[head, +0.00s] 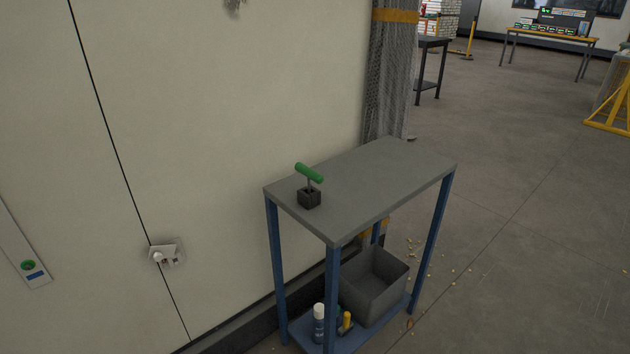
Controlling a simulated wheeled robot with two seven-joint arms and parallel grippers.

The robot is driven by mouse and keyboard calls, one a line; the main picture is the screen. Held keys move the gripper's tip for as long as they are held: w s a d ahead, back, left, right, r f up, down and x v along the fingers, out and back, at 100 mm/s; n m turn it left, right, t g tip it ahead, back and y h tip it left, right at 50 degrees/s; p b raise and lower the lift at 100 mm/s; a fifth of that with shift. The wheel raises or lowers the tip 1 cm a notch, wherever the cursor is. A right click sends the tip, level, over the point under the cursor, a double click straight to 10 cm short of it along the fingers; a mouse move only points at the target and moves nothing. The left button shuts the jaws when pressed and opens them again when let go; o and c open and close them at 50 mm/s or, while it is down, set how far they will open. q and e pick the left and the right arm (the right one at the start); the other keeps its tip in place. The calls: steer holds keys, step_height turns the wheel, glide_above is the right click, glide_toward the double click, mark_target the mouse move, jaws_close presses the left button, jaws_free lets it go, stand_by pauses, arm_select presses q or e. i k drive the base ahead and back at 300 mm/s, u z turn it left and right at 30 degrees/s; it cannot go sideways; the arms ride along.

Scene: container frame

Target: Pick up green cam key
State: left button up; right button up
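The green cam key (309,173) has a green T-shaped handle on a thin dark shaft. It stands upright in a small black block (309,198). The block sits near the left front corner of the grey top of a small table (385,178) with blue legs. Neither of my grippers shows in the head view, so nothing of mine is seen touching the key.
The rest of the tabletop is clear. A pale wall (220,110) runs close along the table's left side. A grey bin (374,285) and small bottles (319,322) stand on the lower shelf. Open floor (510,220) lies to the right, with scattered yellowish bits.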

mark_target(312, 175)
steer(key=z, duration=0.5)
steer(key=k, duration=1.2)
steer(key=u, duration=0.35)
steer(key=i, duration=1.65)
steer(key=z, duration=0.7)
